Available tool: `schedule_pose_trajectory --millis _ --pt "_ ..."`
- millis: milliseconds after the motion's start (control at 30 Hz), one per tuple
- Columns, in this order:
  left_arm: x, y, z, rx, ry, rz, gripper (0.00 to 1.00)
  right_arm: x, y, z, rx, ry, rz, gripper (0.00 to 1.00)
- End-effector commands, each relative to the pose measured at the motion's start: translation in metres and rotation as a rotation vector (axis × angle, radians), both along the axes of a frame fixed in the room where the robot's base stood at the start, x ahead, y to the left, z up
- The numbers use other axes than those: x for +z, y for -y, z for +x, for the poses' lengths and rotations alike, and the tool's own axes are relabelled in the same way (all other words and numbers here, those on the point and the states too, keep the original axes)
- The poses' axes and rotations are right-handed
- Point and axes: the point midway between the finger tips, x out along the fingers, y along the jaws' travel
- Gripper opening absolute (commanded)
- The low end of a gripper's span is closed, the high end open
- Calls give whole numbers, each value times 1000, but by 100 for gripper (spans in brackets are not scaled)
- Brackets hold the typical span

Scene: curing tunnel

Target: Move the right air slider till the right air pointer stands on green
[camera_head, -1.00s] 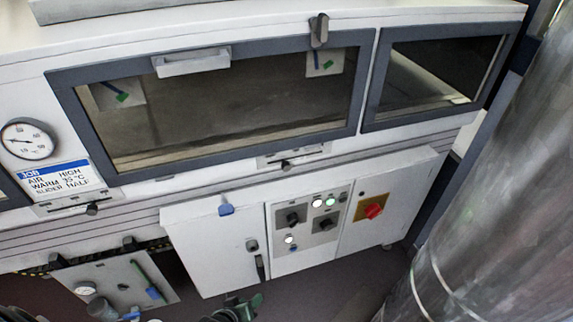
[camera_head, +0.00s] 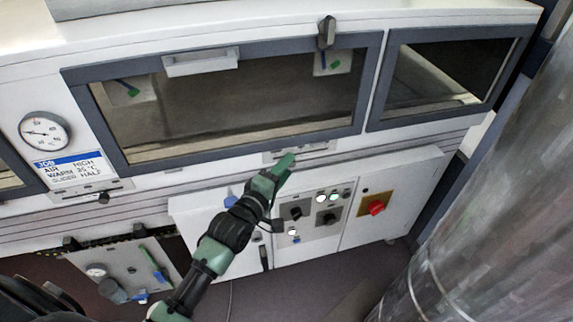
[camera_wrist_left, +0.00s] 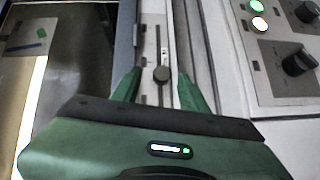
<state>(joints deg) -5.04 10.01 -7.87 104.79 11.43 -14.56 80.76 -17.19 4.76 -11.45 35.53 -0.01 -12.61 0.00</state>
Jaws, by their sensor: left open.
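The right air slider (camera_head: 312,147) is a pale plate with a slot under the large window, partly hidden by my left gripper (camera_head: 284,165). The right air pointer (camera_head: 323,60) is a blue bar on a pale card behind the window's upper right. It points away from the green patch (camera_head: 335,65); in the left wrist view the blue bar (camera_wrist_left: 25,46) also lies off the green. My right gripper is out of view.
A left slider knob (camera_head: 104,198) sits below the gauge (camera_head: 45,131) and the job card (camera_head: 72,169). A white cabinet (camera_head: 395,205) with lamps, black knobs and a red switch (camera_head: 376,208) stands below. A large metal duct (camera_head: 500,190) closes off the right.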

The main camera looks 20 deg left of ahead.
Motion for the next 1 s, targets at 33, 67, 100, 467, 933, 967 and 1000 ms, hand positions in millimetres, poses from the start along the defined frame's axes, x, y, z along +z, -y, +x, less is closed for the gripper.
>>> schedule_pose_trajectory --millis 33,67,100,467,933,967,1000 --pt "0 1 6 0 0 0 44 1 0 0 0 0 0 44" --pt "-1 2 9 0 0 0 44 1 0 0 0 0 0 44" --pt "-1 2 12 0 0 0 44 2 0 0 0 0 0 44" --pt "-2 3 18 0 -1 1 44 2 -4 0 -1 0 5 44" --pt "-1 3 18 0 3 0 0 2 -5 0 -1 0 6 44" --pt "0 3 18 -1 4 0 0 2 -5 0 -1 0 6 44" --pt "0 3 18 0 4 1 0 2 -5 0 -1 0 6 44"
